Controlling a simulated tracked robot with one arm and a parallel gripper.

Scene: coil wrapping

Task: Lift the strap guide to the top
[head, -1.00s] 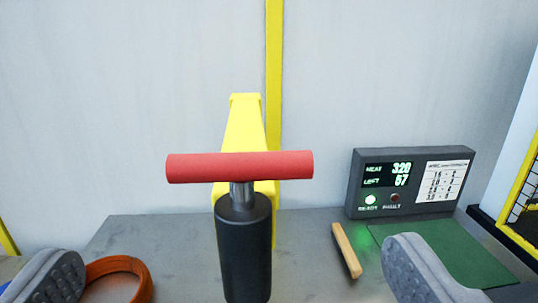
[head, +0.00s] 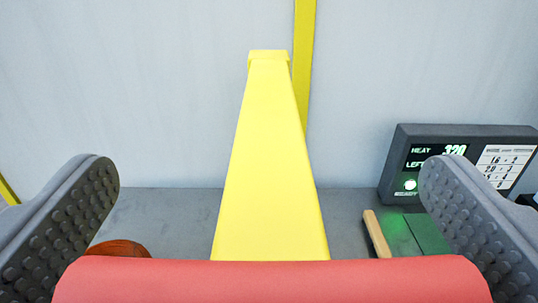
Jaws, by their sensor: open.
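A thick red bar (head: 270,281) lies crosswise along the bottom of the head view, very close to the camera. It is likely the strap guide's handle. A yellow tapering post (head: 268,160) rises behind it, with a small cap at its top. My gripper (head: 268,210) is open, with one grey studded finger at the left and the other at the right. The bar passes between and just below the fingers, and I cannot tell whether they touch it. The black cylinder under the bar is out of sight now.
A dark control box (head: 455,165) with a lit display and green lamp stands at the right on the grey table (head: 165,215). A wooden stick (head: 377,234) and a green mat (head: 428,235) lie near it. An orange ring (head: 118,249) is partly hidden at lower left.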

